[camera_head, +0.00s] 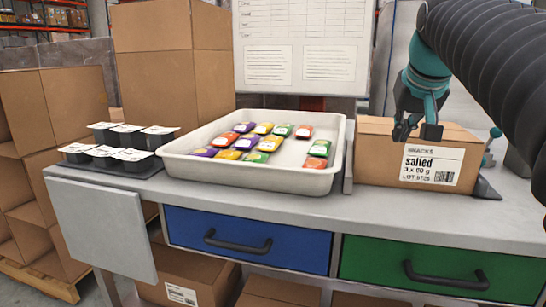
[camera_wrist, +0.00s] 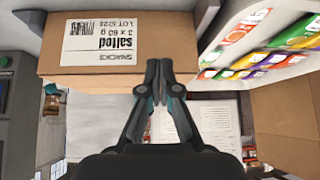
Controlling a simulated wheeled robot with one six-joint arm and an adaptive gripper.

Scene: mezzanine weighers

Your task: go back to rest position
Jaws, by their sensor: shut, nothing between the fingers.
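My gripper (camera_head: 418,128) is at the right in the head view, in front of the upper part of a closed brown carton (camera_head: 378,152) labelled "SNACKS salted". In the wrist view my gripper (camera_wrist: 158,72) has its fingertips together with nothing between them. The same carton (camera_wrist: 215,60) lies beyond the fingertips there, with its white label upside down. I cannot tell whether the fingertips touch the carton.
A white tray (camera_head: 172,165) with several colourful snack packs stands mid-counter. Black cups with white lids (camera_head: 126,158) stand at the left. Below the counter are a blue drawer (camera_head: 285,243) and a green drawer (camera_head: 400,277). Brown cartons (camera_head: 75,95) are stacked at the left.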

